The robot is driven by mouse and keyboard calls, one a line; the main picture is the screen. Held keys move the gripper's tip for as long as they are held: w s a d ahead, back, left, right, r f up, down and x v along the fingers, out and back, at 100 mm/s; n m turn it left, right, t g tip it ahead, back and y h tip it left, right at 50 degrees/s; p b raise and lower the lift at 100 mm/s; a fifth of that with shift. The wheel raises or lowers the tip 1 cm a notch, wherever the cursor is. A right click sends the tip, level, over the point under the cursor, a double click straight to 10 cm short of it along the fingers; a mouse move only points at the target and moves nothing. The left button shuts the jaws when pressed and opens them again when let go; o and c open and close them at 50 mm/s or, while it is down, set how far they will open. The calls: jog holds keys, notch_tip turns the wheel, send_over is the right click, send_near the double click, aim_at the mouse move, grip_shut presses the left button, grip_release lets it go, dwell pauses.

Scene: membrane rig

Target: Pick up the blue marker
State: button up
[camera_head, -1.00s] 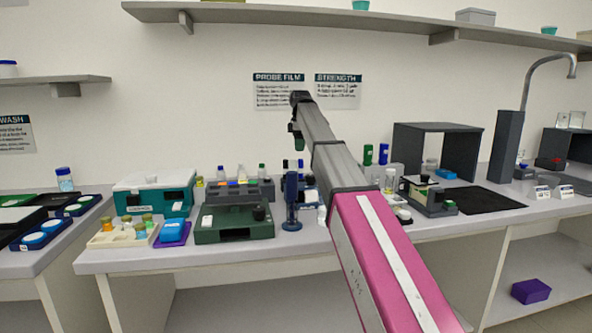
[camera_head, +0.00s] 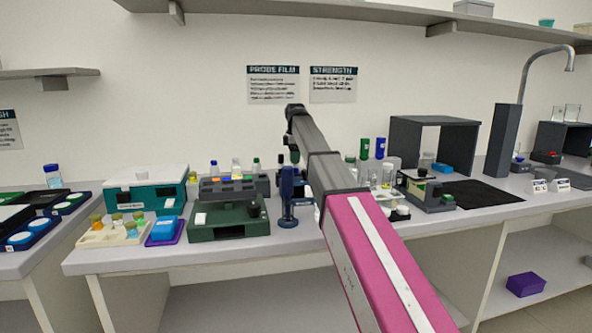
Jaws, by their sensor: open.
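A blue upright cylinder (camera_head: 380,148), which looks like the blue marker, stands at the back of the bench, right of my arm. A green cylinder (camera_head: 365,148) stands close on its left. The lower end of the blue one is partly hidden by things in front. My gripper (camera_head: 294,156) hangs from the far end of my arm, small and dark, over the back of the bench and left of the blue cylinder. It is open and apart from the cylinder, and I see nothing held in it.
A dark blue stand (camera_head: 288,198) and a dark green case (camera_head: 228,222) are on the bench below and left of my gripper. A grey open box (camera_head: 435,128) stands right of the cylinders. A black mat (camera_head: 482,193) lies clear. My arm hides part of the bench middle.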

aim_at(296, 169)
notch_tip(296, 169, down, 3)
jog(key=shift+r, duration=0.2)
jog(key=c, duration=0.9)
jog(key=shift+r, duration=0.1)
